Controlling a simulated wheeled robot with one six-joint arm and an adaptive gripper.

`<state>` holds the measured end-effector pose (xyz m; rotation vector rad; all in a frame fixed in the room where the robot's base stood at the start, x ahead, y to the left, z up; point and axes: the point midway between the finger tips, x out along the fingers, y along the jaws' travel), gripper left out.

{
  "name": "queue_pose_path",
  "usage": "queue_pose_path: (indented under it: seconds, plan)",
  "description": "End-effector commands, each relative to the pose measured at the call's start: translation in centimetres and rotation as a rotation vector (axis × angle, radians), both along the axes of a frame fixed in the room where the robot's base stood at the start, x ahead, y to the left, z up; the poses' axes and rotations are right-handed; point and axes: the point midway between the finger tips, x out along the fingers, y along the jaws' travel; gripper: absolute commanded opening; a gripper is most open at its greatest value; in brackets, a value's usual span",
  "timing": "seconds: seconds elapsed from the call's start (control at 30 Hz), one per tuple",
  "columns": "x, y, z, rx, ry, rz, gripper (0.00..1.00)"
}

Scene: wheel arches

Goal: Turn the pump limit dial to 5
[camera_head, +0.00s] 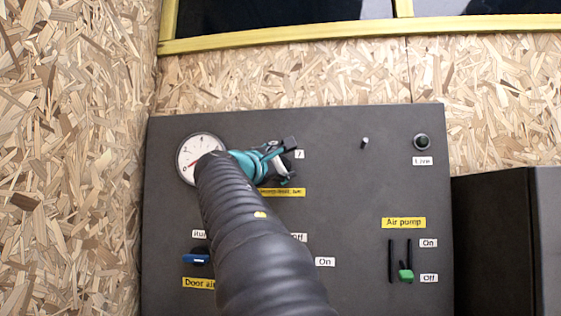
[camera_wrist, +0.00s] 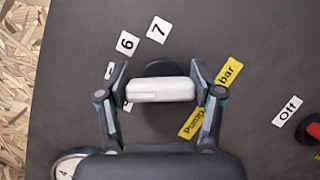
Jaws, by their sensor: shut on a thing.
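The pump limit dial's pale bar-shaped knob (camera_wrist: 162,90) sits on a dark round base in the wrist view. My gripper (camera_wrist: 158,84) is shut on the knob, one finger at each end of the bar. A thin line on the bar runs toward its left end. Number tags 6 (camera_wrist: 127,43) and 7 (camera_wrist: 159,29) are readable above the knob. Two tags near the left finger are partly covered and unreadable. The yellow pump label (camera_wrist: 230,73) is partly hidden by the right finger. In the head view my gripper (camera_head: 280,160) hides the dial.
A round gauge (camera_head: 190,151) with a red needle near 0 is left of my gripper. The dark panel (camera_head: 340,200) also holds a blue-handled door switch (camera_head: 195,259), a green air pump lever (camera_head: 406,275) at Off, a small toggle (camera_head: 364,142) and a Live lamp (camera_head: 422,142).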

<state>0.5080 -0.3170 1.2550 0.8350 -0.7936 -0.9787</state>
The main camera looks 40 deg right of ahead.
Motion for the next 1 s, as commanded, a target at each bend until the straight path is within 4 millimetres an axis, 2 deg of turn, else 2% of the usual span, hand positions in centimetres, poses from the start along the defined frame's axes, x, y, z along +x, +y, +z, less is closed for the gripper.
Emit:
queue_pose_path:
  seconds: [0.3,0.87,0.9,0.97,1.0]
  plan:
    - [-0.01,-0.01,0.03,0.087,-0.105,0.002,0.31]
    - [-0.05,-0.04,-0.05,0.106,-0.126,0.001,0.31]
    - [-0.05,-0.04,-0.05,0.106,-0.126,0.001,0.76]
    - [-0.06,-0.04,-0.06,0.106,-0.126,0.001,0.91]
    - [-0.05,-0.05,-0.06,0.106,-0.125,0.000,0.92]
